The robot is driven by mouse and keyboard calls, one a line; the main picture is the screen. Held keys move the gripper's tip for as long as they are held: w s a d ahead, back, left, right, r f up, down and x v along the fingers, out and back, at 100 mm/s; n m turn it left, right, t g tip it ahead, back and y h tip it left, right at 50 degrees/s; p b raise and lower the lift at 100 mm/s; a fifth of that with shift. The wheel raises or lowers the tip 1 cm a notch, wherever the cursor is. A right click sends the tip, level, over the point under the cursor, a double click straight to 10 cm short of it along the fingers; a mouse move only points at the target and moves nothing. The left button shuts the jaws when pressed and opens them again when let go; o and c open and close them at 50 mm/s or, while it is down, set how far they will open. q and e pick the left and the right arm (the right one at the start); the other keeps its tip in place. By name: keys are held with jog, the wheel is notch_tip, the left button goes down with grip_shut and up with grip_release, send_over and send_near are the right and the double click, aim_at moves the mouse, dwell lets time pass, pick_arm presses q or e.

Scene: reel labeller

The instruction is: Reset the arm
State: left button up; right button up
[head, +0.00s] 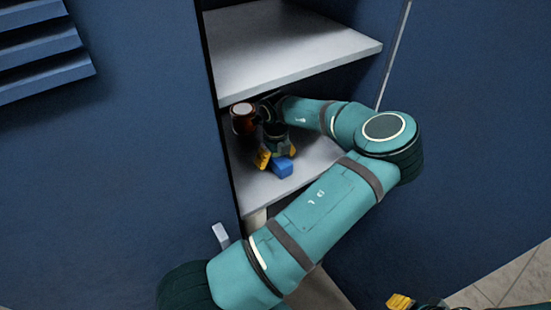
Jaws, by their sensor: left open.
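My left arm comes in from the lower left and bends back into an open blue cabinet. My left gripper (277,157) is open, its yellow fingertips apart just over the lower shelf (308,160). A small blue block (282,168) sits on that shelf right at the fingertips; I cannot tell whether they touch it. Of my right gripper (400,301), only a yellow tip and a dark part show at the bottom edge, so its opening is hidden.
A reddish-brown jar or can with a pale lid (243,117) stands on the shelf left of my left gripper. An upper shelf (290,50) hangs above the forearm. The cabinet's left side (130,160) is close to the arm. Tiled floor (505,275) shows at lower right.

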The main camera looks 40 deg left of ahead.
pick_arm(q)
notch_tip(320, 180, up, 7)
jog(key=shift+r, duration=0.15)
dwell(0.4)
